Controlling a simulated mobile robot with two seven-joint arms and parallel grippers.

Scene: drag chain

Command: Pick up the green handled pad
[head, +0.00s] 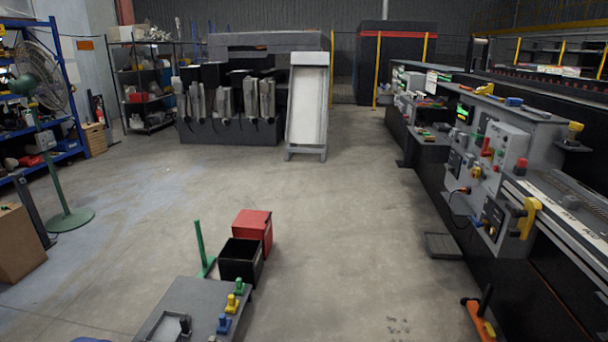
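A small green piece with an upright knob-like handle (239,287) stands at the right edge of a grey table (187,300), low in the head view. A green upright post on a flat green foot (201,247) stands on the floor behind the table. I cannot tell for sure which of the two is the green handled pad. Neither of my grippers is in view.
A yellow piece (232,304) and a blue piece (223,324) stand by the small green one. A black bin (240,261) and red box (253,228) stand behind the table. A machine line (500,160) runs along the right. The middle floor is mostly clear.

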